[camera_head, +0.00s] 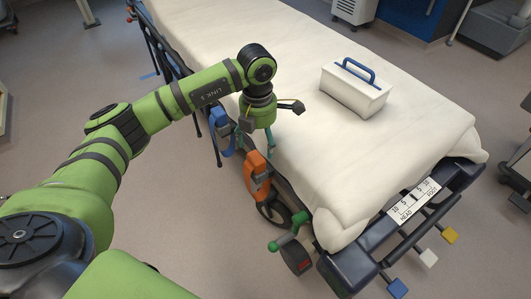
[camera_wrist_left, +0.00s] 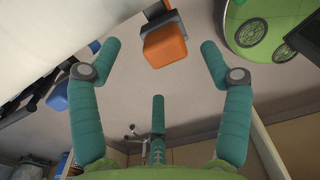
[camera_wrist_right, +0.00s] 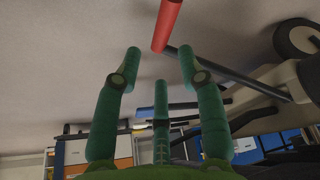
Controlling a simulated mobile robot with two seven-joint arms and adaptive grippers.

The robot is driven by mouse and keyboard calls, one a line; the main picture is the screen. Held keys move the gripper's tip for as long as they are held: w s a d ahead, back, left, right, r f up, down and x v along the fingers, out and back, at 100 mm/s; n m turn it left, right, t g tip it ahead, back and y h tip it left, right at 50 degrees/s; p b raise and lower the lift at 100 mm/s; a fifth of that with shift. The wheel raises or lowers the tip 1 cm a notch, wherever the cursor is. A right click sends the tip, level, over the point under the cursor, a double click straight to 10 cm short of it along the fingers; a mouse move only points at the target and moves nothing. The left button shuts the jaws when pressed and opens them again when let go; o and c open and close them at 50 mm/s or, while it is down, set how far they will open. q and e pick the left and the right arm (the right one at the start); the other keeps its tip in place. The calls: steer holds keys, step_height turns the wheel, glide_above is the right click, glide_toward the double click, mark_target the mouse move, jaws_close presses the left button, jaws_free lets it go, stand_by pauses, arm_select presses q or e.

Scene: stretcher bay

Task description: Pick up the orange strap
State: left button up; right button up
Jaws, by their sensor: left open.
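The orange strap (camera_head: 257,176) hangs on the near side rail of the stretcher. My left gripper (camera_head: 256,142) is above it and slightly towards the stretcher's far end, pointing down, its fingers partly hidden by the wrist. In the left wrist view, an orange block of the strap (camera_wrist_left: 165,47) lies ahead, between the spread fingertips in the picture. The fingers are open and hold nothing; whether one touches the strap cannot be told. My right gripper (camera_wrist_right: 160,50) shows only in its wrist view, with its fingers apart and empty.
A blue strap (camera_head: 219,130) hangs beside the orange one. A green-knobbed lever (camera_head: 289,233) is nearer the foot end. A white box with a blue handle (camera_head: 352,92) stands on the cream mattress (camera_head: 240,35). A red bar (camera_wrist_right: 168,22) is ahead of my right gripper.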

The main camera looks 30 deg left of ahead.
mark_target(257, 156)
arm_select(q)
steer(key=shift+s+a+f, duration=0.15)
steer(key=shift+s+f, duration=0.1)
steer(key=shift+f, duration=0.4)
steer(key=f, duration=0.4)
steer(key=shift+s+f, duration=0.15)
steer(key=shift+s, duration=0.15)
steer(key=shift+w+f, duration=0.1)
steer(key=shift+f, duration=0.4)
steer(key=c, duration=1.4)
